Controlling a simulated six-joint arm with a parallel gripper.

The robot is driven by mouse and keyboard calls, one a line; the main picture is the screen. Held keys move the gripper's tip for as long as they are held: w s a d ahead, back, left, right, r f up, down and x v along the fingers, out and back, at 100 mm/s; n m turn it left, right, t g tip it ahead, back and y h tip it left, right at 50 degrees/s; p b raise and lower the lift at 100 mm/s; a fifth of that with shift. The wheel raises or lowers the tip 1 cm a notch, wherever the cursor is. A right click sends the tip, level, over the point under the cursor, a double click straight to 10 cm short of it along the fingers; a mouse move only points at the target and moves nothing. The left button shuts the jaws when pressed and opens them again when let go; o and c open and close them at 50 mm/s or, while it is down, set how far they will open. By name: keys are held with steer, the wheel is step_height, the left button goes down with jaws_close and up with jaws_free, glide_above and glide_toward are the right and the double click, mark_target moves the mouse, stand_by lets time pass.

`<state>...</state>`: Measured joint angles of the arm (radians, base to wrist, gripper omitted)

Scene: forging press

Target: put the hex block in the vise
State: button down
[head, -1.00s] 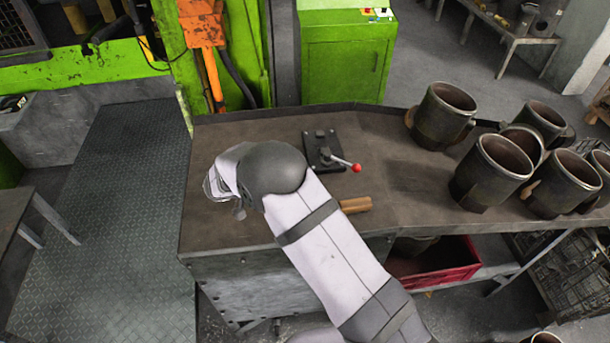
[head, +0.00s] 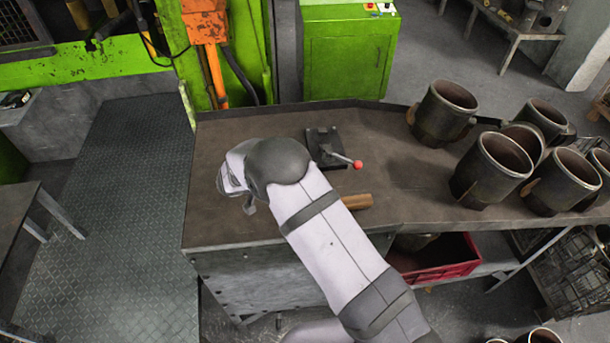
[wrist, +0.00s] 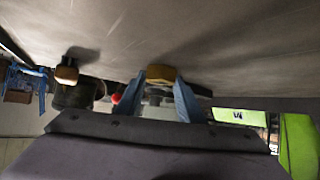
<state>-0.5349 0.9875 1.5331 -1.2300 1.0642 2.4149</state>
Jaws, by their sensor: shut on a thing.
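The vise (head: 326,147) is a small dark fixture with a red-knobbed lever, on the brown bench behind my arm. Its red knob (wrist: 115,98) also shows in the wrist view, left of my fingers. In the wrist view my gripper (wrist: 161,80) has its two blue fingers shut on the hex block (wrist: 162,73), a yellowish-brown piece whose end shows between them. The block is close to the bench surface; I cannot tell if it touches. In the head view my own arm hides the block and most of the gripper, which are left of the vise.
A wooden-looking bar (head: 357,202) lies on the bench (head: 225,222) just right of my arm. Several dark metal pots (head: 443,112) stand at the bench's right. A red crate (head: 447,257) sits below. The bench's left part is clear.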

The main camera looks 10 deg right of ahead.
steer(key=shift+r, duration=0.1)
step_height(320, 180, up, 10)
steer(key=b, duration=0.4)
steer(key=w+d+r+m+g+h+b, duration=0.1)
steer(key=w+d+m+g+b, duration=0.15)
steer(key=d, duration=1.25)
steer(key=w+a+r+n+t+y, duration=0.1)
steer(key=w+a+n+t+y, duration=0.3)
steer(key=w+a+n+t, duration=0.2)
steer(key=w+a+n, duration=0.1)
steer(key=w+n, duration=0.1)
steer(key=w, duration=0.1)
steer(key=shift+w+r+y, duration=0.2)
steer(key=shift+w+y, duration=0.15)
steer(key=shift+y, duration=0.05)
steer(key=shift+f, duration=0.1)
steer(key=p, duration=0.2)
glide_toward(323, 136)
steer(key=shift+w+d+f, duration=0.45)
steer(key=shift+w+d, duration=0.35)
steer(key=shift+w, duration=0.05)
steer(key=shift+w+d+f, duration=0.45)
steer(key=shift+w+d, duration=0.35)
steer(key=shift+w, duration=0.05)
steer(key=shift+f, duration=0.2)
